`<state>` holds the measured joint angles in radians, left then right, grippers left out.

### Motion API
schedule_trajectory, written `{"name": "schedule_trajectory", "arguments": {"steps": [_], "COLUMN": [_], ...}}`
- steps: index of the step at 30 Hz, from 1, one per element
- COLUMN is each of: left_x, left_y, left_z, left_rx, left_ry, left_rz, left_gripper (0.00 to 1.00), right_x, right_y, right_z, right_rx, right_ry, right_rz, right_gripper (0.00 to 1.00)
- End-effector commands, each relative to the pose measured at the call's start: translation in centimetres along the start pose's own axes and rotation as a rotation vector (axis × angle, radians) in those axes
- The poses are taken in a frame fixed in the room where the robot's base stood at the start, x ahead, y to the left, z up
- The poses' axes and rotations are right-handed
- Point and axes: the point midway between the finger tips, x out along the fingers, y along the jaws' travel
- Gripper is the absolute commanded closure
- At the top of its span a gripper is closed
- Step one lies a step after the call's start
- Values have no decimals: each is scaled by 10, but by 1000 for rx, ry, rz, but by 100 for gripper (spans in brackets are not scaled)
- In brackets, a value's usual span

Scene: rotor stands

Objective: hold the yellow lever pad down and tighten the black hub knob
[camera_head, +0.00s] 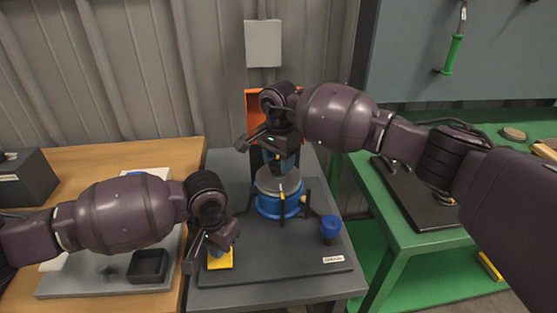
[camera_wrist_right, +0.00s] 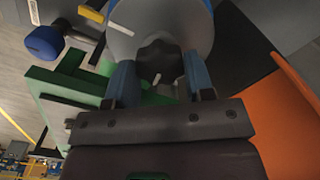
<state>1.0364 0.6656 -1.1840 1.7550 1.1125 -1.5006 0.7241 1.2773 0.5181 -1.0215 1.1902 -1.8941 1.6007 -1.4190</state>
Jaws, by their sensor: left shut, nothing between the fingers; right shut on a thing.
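The rotor stand has a blue base (camera_head: 280,206) with a grey disc (camera_head: 272,184) on top. The yellow lever pad (camera_head: 220,260) is at the front left of the stand. My left gripper (camera_head: 213,252) is shut and empty, its tips at the pad. I cannot tell how far the pad is pressed.
A blue knob (camera_head: 330,228) stands right of the rotor on the dark grey base plate (camera_head: 300,275). An orange panel (camera_head: 258,103) rises behind.

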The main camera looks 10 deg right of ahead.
Motion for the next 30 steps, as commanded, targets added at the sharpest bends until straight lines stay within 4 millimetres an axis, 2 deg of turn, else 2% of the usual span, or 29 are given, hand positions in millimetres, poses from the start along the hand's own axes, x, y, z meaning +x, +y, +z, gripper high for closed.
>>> {"name": "schedule_trajectory", "arguments": {"steps": [7, 16, 17, 21, 30], "left_x": [1, 1, 1, 1, 1], "left_y": [0, 0, 0, 0, 0], "left_z": [0, 0, 0, 0, 0], "left_rx": [0, 0, 0, 0, 0], "left_ry": [-1, -1, -1, -1, -1], "left_rz": [0, 0, 0, 0, 0], "left_gripper": [100, 100, 100, 100, 100], "right_x": [0, 0, 0, 0, 0], "right_y": [0, 0, 0, 0, 0], "right_z": [0, 0, 0, 0, 0], "right_rx": [203, 234, 234, 233, 233], "right_ry": [1, 0, 0, 0, 1], "right_rz": [-2, -2, -2, -2, -4], "right_gripper": [68, 68, 50, 28, 28]}}
